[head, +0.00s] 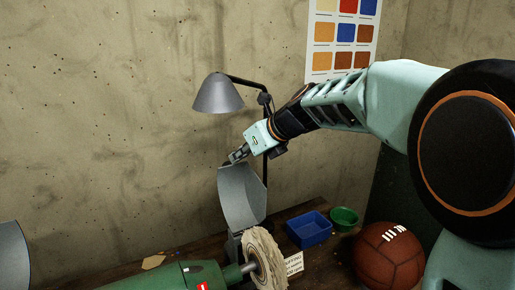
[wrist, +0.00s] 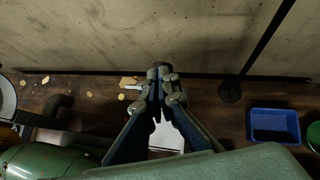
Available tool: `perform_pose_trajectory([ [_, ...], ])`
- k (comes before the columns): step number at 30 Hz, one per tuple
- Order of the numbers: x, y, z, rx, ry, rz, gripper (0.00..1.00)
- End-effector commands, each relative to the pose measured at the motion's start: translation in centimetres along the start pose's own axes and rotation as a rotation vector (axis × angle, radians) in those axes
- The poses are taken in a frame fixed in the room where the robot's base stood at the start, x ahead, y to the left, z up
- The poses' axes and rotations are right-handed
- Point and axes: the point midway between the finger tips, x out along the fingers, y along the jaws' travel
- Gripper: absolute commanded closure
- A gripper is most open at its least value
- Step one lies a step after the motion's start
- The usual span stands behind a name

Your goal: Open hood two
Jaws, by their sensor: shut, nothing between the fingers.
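A grey curved metal hood (head: 241,196) stands tilted up behind the pale buffing wheel (head: 265,262) at the right end of the green machine (head: 165,277). A second grey hood (head: 12,258) is cut off at the left edge of the head view. I see no label telling which is hood two. My gripper (head: 237,156) is shut and empty at the upper edge of the right hood; whether it touches it I cannot tell. In the wrist view my gripper (wrist: 160,75) has its fingertips together, and the green machine (wrist: 50,162) shows at lower left.
A grey lamp (head: 218,95) stands behind the right hood, close to my gripper. A blue bin (head: 309,229), a green bowl (head: 344,217) and a brown leather ball (head: 388,254) sit to the right on the dark bench. A concrete wall (head: 120,120) closes the back.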

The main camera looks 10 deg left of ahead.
Motion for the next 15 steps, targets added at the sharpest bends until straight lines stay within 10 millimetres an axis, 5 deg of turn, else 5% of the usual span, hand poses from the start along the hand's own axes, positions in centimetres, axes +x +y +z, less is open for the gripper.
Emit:
perform_pose_trajectory([
  [15,6.8,-1.8,1.0,0.001,0.001,0.001,1.00],
])
